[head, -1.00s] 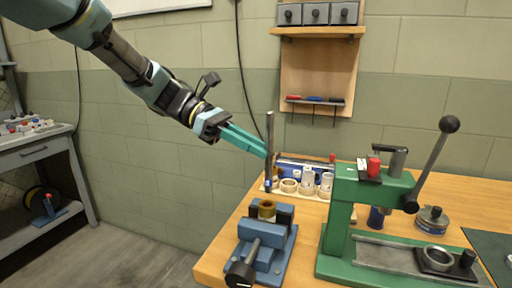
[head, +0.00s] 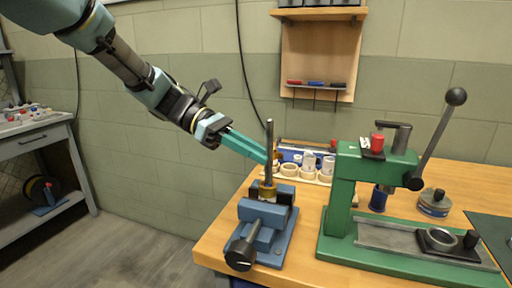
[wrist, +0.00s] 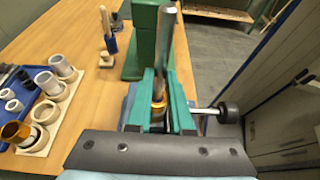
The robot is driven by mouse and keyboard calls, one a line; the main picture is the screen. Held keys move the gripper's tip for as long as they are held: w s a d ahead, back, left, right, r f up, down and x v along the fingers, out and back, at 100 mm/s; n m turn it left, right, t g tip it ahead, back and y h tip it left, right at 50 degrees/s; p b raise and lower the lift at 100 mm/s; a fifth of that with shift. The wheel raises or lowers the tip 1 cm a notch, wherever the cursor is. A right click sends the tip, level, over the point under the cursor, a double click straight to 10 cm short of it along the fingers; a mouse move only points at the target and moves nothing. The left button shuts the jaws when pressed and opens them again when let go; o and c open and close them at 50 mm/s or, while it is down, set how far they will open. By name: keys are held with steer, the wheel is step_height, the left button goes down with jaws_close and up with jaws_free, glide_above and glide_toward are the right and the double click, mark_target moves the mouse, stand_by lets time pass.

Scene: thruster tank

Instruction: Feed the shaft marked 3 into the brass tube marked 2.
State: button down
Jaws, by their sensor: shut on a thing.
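The grey metal shaft (head: 269,136) stands upright in my gripper (head: 264,158), whose teal fingers are shut on its middle. The brass tube (head: 267,193) is held upright in the blue vise (head: 262,232), right under the shaft. The shaft's lower end meets the tube's mouth; how far it is inside, I cannot tell. In the wrist view the shaft (wrist: 167,45) rises between the fingers, and part of the brass tube (wrist: 158,107) shows below them. No number marks are legible.
A green press (head: 345,200) with a long lever stands to the right of the vise. Behind the vise, a pale rack (head: 309,178) holds several rings and sleeves. Bench space in front of the rack is clear.

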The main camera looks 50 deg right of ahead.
steer(key=c, duration=0.7)
jaws_free()
steer(key=shift+c, duration=0.2)
steer(key=b+v, duration=0.1)
steer(key=v, duration=0.9)
steer(key=shift+w+r, duration=0.2)
steer(key=shift+w, duration=0.1)
steer(key=shift+a, duration=0.15)
